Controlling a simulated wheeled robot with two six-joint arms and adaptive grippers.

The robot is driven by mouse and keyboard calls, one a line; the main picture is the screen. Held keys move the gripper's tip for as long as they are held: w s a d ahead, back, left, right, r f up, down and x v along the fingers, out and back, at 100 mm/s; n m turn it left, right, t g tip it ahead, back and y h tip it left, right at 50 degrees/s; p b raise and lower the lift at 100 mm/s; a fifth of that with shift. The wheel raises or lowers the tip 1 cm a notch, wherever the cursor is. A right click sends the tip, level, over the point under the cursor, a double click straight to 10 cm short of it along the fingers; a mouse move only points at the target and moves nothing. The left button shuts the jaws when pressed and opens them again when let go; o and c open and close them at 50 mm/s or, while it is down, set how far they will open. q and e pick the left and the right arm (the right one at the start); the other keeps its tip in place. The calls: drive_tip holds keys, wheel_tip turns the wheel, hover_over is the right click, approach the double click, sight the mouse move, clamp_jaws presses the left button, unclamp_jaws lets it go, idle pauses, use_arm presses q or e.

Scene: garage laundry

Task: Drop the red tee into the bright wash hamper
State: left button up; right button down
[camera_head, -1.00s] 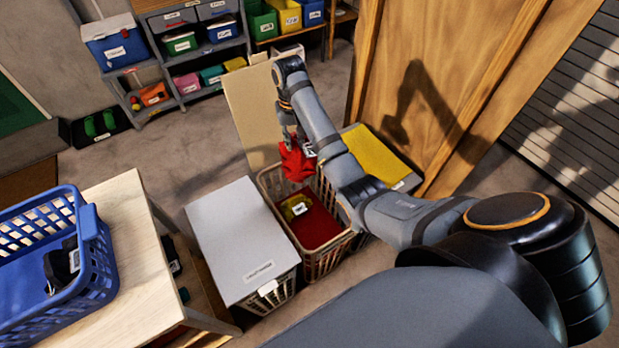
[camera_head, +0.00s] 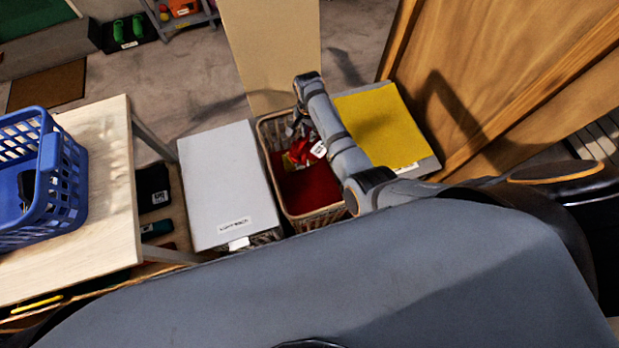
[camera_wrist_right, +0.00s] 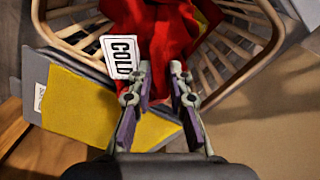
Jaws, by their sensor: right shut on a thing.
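The red tee (camera_head: 325,133), with a white tag reading COLD, hangs from my right gripper (camera_head: 298,128). In the right wrist view the jaws (camera_wrist_right: 160,78) are closed on the red cloth (camera_wrist_right: 172,28). The tee is at the mouth of an open beige slatted hamper (camera_head: 318,219) with a red bottom; I cannot tell if it touches anything inside. The hamper's slats also show in the right wrist view (camera_wrist_right: 240,40). No label on this hamper is readable. A yellow item (camera_head: 289,160) inside is partly hidden. My left gripper is not in view.
A hamper with a closed grey lid (camera_head: 225,180) stands left of the open one. A grey lid with a yellow panel (camera_head: 385,125) lies to the right, near a wooden door (camera_head: 510,70). A beige panel (camera_head: 272,50) is behind. A blue basket (camera_head: 65,185) sits on a table.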

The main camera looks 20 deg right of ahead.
sight(307, 146)
drive_tip(key=shift+s+a+f+m, duration=0.35)
drive_tip(key=shift+a+f, duration=0.2)
drive_tip(key=shift+f, duration=0.1)
drive_tip(key=shift+f+b, duration=0.55)
drive_tip(key=shift+b, duration=0.05)
wheel_tip(307, 146, down, 5)
drive_tip(key=b, duration=0.5)
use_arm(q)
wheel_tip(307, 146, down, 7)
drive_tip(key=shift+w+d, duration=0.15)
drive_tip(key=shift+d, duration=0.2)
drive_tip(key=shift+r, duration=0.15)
use_arm(e)
drive_tip(key=shift+r, duration=0.1)
drive_tip(key=c, duration=1.2)
unclamp_jaws()
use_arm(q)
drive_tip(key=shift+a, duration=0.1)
use_arm(e)
drive_tip(key=shift+o, duration=0.2)
